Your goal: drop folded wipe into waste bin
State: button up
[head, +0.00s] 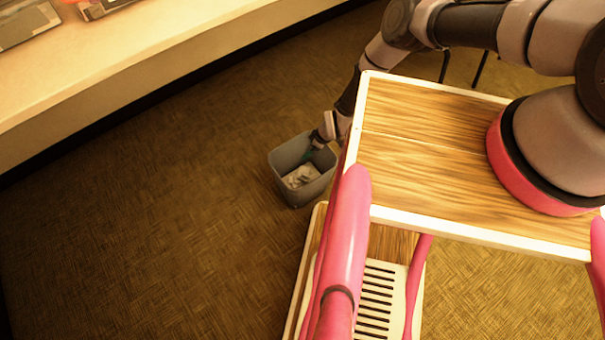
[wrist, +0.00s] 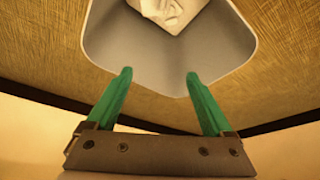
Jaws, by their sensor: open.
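The waste bin (head: 291,192) is a grey open-topped container standing on the floor. A crumpled whitish item (head: 300,177), which looks like the folded wipe, lies inside it. In the wrist view the bin (wrist: 215,45) shows its pale inner wall, and the whitish item (wrist: 170,12) is inside, cut by the top edge. My gripper (wrist: 157,75) has two green fingers spread apart with nothing between them. In the head view my gripper (head: 312,150) is at the bin's back right rim, partly hidden by the arm's end. Whether it touches the bin cannot be told.
A long pale counter (head: 150,65) runs along the upper left, with objects (head: 28,22) at its far left end. The brown patterned floor (head: 150,220) left of the bin is clear. Dark thin legs (head: 480,68) show behind my arm.

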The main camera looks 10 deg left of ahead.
jog(key=v, duration=1)
jog(key=shift+r, duration=0.1)
